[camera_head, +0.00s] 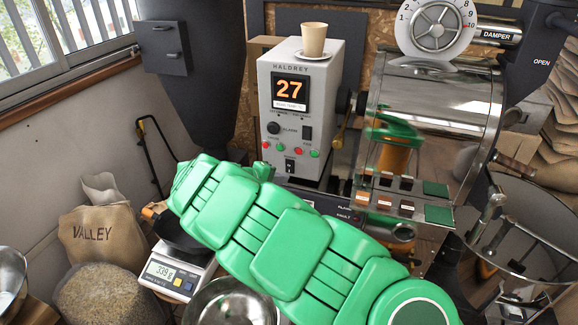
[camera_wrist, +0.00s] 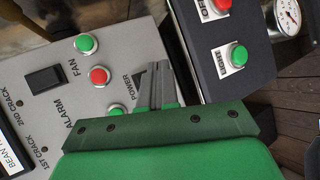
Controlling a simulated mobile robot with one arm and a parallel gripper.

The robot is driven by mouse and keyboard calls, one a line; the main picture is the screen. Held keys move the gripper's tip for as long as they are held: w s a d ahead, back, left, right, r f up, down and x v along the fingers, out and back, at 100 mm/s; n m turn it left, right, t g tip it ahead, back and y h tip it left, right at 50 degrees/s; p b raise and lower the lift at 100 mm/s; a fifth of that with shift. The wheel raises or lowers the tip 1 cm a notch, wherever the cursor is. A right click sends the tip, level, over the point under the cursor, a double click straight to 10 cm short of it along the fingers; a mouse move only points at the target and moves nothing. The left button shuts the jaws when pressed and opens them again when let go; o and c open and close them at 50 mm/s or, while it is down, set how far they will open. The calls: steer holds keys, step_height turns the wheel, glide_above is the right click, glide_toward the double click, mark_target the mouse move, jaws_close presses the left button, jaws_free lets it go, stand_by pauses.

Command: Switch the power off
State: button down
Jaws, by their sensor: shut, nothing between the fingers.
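The grey control box (camera_head: 320,95) stands in the middle of the head view, with an orange "27" on its display. The power switch (camera_head: 290,166) is a small dark switch low on its front panel. In the wrist view the "POWER" label (camera_wrist: 137,84) shows on the panel, and the switch beside it is mostly hidden by my fingers. My gripper (camera_wrist: 160,68) is shut and empty, its tips over the panel edge at the power switch. I cannot tell whether they touch it, or which way the switch is set.
A dark panel (camera_wrist: 215,50) with more buttons is close on the right. A cup (camera_head: 313,40) on a saucer tops the box. A scale (camera_head: 177,275) stands lower left.

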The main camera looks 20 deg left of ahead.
steer(key=shift+w+r, duration=0.2)
steer(key=shift+w, duration=1.1)
steer(key=shift+w, duration=0.1)
stand_by(1.1)
steer(key=shift+w, duration=0.3)
steer(key=shift+w+r, duration=0.1)
steer(key=shift+w, duration=0.15)
stand_by(0.8)
stand_by(0.3)
steer(key=shift+s, duration=0.7)
steer(key=shift+s+f, duration=0.2)
steer(key=shift+s, duration=1.05)
steer(key=shift+s+f, duration=0.2)
steer(key=shift+s, duration=1.05)
